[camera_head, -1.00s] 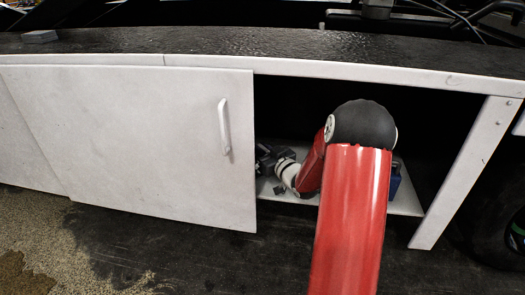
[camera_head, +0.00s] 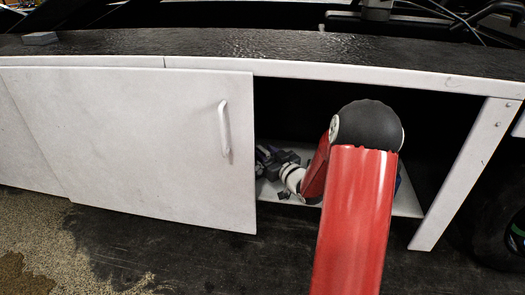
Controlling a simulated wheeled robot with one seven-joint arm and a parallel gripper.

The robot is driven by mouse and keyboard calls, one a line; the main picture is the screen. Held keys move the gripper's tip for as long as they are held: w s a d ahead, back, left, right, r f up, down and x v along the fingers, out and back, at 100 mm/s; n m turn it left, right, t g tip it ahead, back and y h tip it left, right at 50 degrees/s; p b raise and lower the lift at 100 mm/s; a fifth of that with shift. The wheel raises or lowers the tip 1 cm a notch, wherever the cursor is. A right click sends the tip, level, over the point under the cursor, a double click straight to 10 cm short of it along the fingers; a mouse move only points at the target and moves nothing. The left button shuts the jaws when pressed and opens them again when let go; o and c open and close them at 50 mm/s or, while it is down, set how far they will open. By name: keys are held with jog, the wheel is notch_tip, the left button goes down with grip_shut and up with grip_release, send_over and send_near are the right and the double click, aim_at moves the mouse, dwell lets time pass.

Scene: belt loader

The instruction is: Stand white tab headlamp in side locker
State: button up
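The side locker (camera_head: 412,199) is a low white compartment under a dark top, with its right part open and dark inside. My red arm reaches into this opening. My gripper (camera_head: 267,160) is small and dark at the left of the opening, low over the locker floor and close to the door's edge. Its fingers cannot be made out against the dark inside. The white tab headlamp cannot be picked out. Whether my gripper holds anything cannot be told.
A white door panel (camera_head: 140,150) with a handle (camera_head: 224,127) covers the left part of the locker. A blue thing (camera_head: 399,179) on the locker floor is mostly hidden behind my arm. A grey block (camera_head: 40,38) lies on the dark top. A wheel (camera_head: 505,225) stands at the right.

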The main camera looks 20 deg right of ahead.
jog(key=s+d, duration=0.2)
jog(key=s, duration=0.7)
jog(key=s+a+r+m+g+h, duration=0.1)
jog(key=s+a+r+g+h, duration=0.45)
jog(key=r, duration=0.25)
jog(key=s+a+r+g+y, duration=0.1)
jog(key=s+a+g, duration=0.2)
jog(key=s+a, duration=0.3)
jog(key=s+a+m+g+y, duration=0.1)
jog(key=s+a+g, duration=0.2)
jog(key=s+a, duration=0.4)
jog(key=s, duration=0.7)
jog(key=shift+r, duration=0.4)
jog(key=shift+w+g, duration=0.1)
jog(key=shift+g, duration=0.15)
notch_tip(320, 180, up, 10)
jog(key=p, duration=1)
